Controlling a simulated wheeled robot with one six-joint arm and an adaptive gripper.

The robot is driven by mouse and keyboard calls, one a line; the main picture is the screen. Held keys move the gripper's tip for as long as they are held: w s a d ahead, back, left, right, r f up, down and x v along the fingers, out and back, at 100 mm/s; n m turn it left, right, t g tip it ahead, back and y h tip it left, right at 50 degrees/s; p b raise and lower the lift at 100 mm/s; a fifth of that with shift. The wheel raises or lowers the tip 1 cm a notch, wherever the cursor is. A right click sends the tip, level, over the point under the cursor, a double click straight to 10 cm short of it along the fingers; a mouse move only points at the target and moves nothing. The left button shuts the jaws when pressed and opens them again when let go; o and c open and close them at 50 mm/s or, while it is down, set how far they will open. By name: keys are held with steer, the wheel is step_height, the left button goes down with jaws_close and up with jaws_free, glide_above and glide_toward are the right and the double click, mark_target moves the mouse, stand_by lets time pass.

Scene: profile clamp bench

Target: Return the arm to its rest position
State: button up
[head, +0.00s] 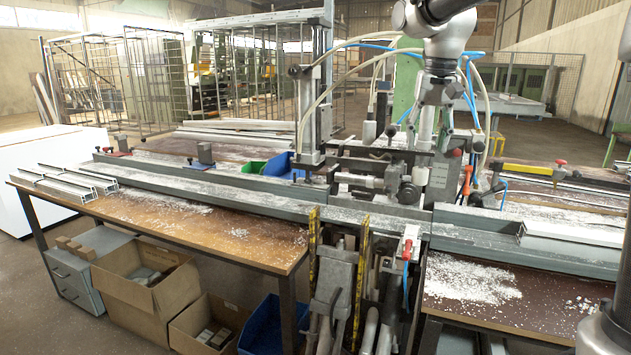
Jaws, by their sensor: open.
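My arm reaches in from the top right of the head view. My gripper (429,138) hangs at its end, pointing down over the middle of the profile clamp bench (250,198). Its fingers are apart and I see nothing held between them. The fingertips are small against the clamp machine (375,172) behind, so I cannot tell whether they touch it. Blue and pale hoses loop close to the gripper and wrist.
Aluminium profiles (68,183) lie on the left table end, and another profile (570,238) lies at right. A vertical column (312,110) stands left of the gripper. Cardboard boxes (145,285) and a blue bin (262,325) sit below. The air above the left table is free.

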steer(key=s+d+f+t, duration=0.1)
steer(key=s+d+f, duration=0.2)
steer(key=s, duration=0.6)
steer(key=s+d+f+n+t, duration=0.1)
steer(key=s+d+f, duration=0.2)
steer(key=s, duration=0.6)
steer(key=s+d+f+n+t, duration=0.1)
steer(key=s+d+f, duration=0.3)
steer(key=s, duration=0.6)
steer(key=shift+d, duration=0.8)
